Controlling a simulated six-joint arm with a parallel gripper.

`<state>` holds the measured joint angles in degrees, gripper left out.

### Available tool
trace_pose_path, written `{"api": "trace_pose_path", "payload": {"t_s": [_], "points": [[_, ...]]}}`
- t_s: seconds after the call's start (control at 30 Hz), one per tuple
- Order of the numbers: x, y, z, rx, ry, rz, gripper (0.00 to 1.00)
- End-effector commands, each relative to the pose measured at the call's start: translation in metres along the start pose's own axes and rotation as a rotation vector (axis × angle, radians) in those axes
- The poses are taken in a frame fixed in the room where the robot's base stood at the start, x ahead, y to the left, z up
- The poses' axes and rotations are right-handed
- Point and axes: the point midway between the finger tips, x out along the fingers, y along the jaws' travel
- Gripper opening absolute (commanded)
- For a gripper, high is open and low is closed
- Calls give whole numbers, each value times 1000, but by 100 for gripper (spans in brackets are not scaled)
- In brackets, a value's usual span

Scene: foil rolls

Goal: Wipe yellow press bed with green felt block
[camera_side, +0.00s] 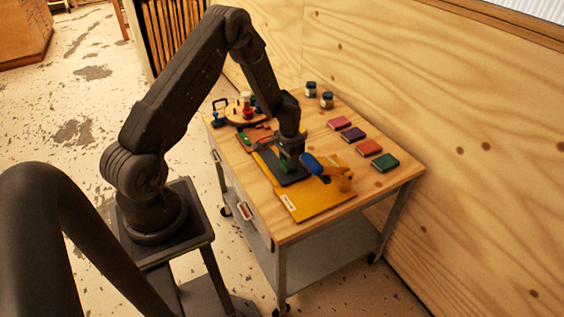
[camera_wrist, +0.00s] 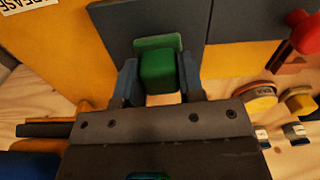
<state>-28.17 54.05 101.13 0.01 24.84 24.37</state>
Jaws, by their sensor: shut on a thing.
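The green felt block (camera_wrist: 160,72) sits between the two fingers of my gripper (camera_wrist: 160,88) in the wrist view, and the gripper is shut on it. In the side view my gripper (camera_side: 289,152) points down and the block (camera_side: 286,166) shows only as a small green patch below it. The block is over the dark plate (camera_side: 296,179) on the yellow press bed (camera_side: 318,200); I cannot tell if it touches. The yellow bed also shows in the wrist view (camera_wrist: 62,55), beside the dark plate (camera_wrist: 140,20).
A yellow press arm with a blue handle (camera_side: 312,164) stands close to the right of my gripper. Coloured blocks (camera_side: 369,147) lie in a row at the right. Two jars (camera_side: 327,100) and a round wooden holder (camera_side: 240,112) are at the back. The bed's front is clear.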

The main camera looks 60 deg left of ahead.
Motion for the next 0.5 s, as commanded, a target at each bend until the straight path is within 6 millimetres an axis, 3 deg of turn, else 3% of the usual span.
{"api": "trace_pose_path", "payload": {"t_s": [0.17, 0.5], "points": [[0, 1, -17, 2, 2, -1, 13], [0, -1, 15, -1, -1, 0, 13]]}}
